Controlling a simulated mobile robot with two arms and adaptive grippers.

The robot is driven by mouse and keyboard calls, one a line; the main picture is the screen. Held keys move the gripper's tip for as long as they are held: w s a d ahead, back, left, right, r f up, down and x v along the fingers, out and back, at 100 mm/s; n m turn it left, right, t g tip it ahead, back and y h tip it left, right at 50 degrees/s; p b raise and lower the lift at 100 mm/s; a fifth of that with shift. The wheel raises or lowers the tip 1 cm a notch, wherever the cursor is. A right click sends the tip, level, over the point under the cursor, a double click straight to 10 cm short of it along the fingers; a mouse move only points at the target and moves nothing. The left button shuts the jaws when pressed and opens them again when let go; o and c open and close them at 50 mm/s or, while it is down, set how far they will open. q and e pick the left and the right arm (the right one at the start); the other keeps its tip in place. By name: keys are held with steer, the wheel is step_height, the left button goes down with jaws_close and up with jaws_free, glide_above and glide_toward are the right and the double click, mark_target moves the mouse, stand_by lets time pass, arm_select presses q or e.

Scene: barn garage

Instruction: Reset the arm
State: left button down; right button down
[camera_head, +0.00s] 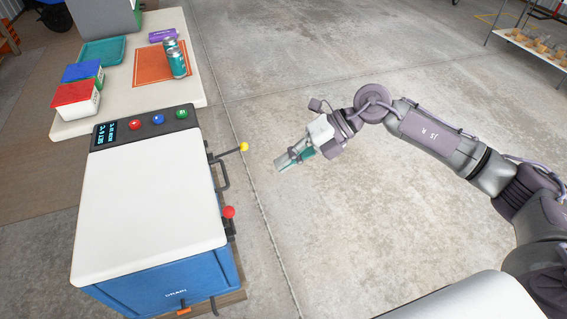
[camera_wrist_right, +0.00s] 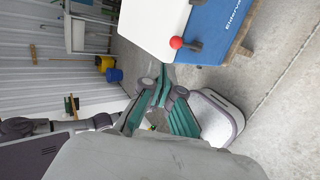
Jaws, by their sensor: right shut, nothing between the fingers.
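My right arm (camera_head: 430,130) reaches in from the right in the head view. Its gripper (camera_head: 283,165) is over the bare floor, to the right of the white-topped blue machine and apart from it. The gripper is shut and holds nothing. In the right wrist view the teal fingers (camera_wrist_right: 160,95) are in the middle, with the machine (camera_wrist_right: 215,35) beyond them. My left gripper does not show in the head view.
The machine (camera_head: 150,200) has a yellow-knobbed lever (camera_head: 244,147) and a red-knobbed lever (camera_head: 229,212) on its right side. Concrete floor is clear around my gripper.

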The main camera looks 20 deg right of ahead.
stand_by(0.3)
steer(key=w+f+m+t+y+p, duration=0.1)
steer(key=w+f+m+t+y, duration=0.2)
steer(key=w+f+m+t, duration=0.7)
steer(key=s+d+f+m+h, duration=0.25)
steer(key=f+m, duration=0.25)
steer(key=f, duration=0.3)
steer(key=s+d+f+m+t+h, duration=0.1)
steer(key=s+d+f+m+h, duration=0.2)
steer(key=f, duration=0.4)
steer(key=s+d+f+m+h, duration=0.1)
steer(key=d+f+m+h, duration=0.2)
steer(key=f+m, duration=0.4)
steer(key=s+d+f+m+g+h+p, duration=0.1)
steer(key=s+d+f+m+g+h, duration=0.1)
steer(key=s+f, duration=0.7)
steer(key=s+d+f+m+g+h, duration=0.1)
steer(key=s+f+m+g+h, duration=0.15)
steer(key=s+f, duration=0.6)
steer(key=s+a+f+m+g, duration=0.1)
steer(key=s+f+m+g, duration=0.1)
steer(key=s, duration=1.2)
steer(key=s+a+f+m+g, duration=0.2)
steer(key=s+f+g, duration=0.2)
steer(key=s, duration=0.9)
step_height(320, 180, down, 2)
steer(key=shift+s+f+g+h, duration=0.15)
steer(key=shift+s+g+h, duration=0.2)
steer(key=shift+s+h, duration=0.05)
